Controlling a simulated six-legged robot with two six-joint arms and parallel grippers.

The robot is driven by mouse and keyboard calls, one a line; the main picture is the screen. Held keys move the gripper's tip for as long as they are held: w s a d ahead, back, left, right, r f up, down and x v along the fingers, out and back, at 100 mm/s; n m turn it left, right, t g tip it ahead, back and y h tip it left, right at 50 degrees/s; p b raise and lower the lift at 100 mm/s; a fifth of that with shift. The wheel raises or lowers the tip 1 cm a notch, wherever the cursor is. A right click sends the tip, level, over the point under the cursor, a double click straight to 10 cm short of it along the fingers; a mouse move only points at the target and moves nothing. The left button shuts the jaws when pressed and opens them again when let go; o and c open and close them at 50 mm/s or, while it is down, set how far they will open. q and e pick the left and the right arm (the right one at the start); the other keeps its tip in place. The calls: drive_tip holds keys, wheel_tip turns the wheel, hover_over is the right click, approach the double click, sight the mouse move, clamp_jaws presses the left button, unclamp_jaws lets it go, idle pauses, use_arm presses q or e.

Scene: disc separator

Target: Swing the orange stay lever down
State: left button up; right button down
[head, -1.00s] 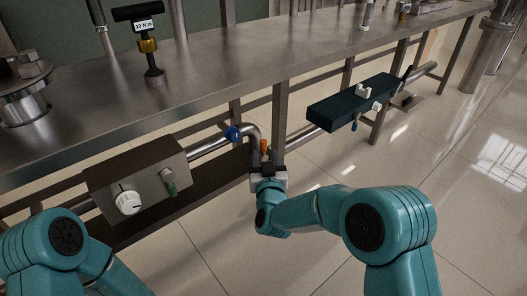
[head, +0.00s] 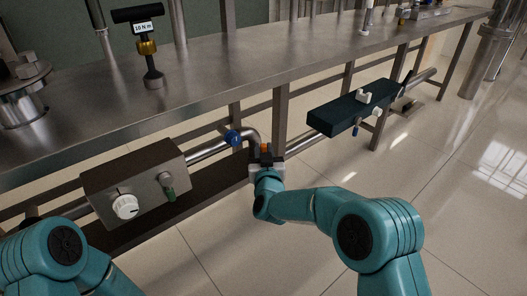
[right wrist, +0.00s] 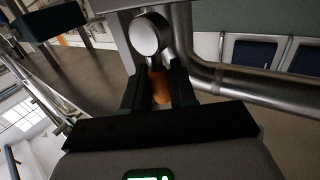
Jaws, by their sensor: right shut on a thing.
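The orange stay lever (head: 265,147) shows as a small orange tip at my right gripper, beside the bent steel pipe under the bench. In the right wrist view the orange lever (right wrist: 160,88) sits between the two black fingers of my right gripper (right wrist: 160,92), which is shut on it. A round steel cap (right wrist: 149,34) is just beyond the fingertips. In the head view the right gripper (head: 266,158) is partly hidden behind its own wrist. My left arm shows at the lower left, but its gripper is out of view.
A steel bench (head: 230,82) runs across above the pipe (head: 208,150). A grey box (head: 140,180) with a white knob (head: 125,206) is at left, a blue knob (head: 232,137) on the pipe. A dark box (head: 340,113) is at right. The tiled floor in front is open.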

use_arm(q)
drive_tip(key=shift+r, duration=0.1)
use_arm(e)
drive_tip(key=shift+w+d+r+m+g+p, duration=0.1)
drive_tip(key=shift+w+d+m+g+p, duration=0.2)
drive_tip(key=shift+m+p, duration=0.35)
drive_tip(key=shift+w+d+m+g+y+p, duration=0.15)
drive_tip(key=shift+d+m+g+y+p, duration=0.2)
drive_tip(key=shift+m+g+p, duration=0.4)
drive_tip(key=shift+w+d+f+m+g+p, duration=0.2)
drive_tip(key=shift+d+f+m+g+p, duration=0.1)
drive_tip(key=shift+m+g+p, duration=0.25)
use_arm(q)
drive_tip(key=shift+g, duration=0.7)
drive_tip(key=shift+s+d+r+p, duration=0.15)
drive_tip(key=shift+s+r, duration=0.7)
drive_tip(key=shift+r, duration=0.25)
drive_tip(key=shift+s+d+r+p, duration=0.15)
drive_tip(key=shift+s+r, duration=0.7)
drive_tip(key=shift+r, duration=0.2)
use_arm(e)
drive_tip(key=shift+w+d+f+m+g+y, duration=0.15)
drive_tip(key=shift+f+m+g+y, duration=0.1)
drive_tip(key=shift+m+g, duration=0.25)
drive_tip(key=c, duration=1.1)
unclamp_jaws()
drive_tip(key=shift+o, duration=0.2)
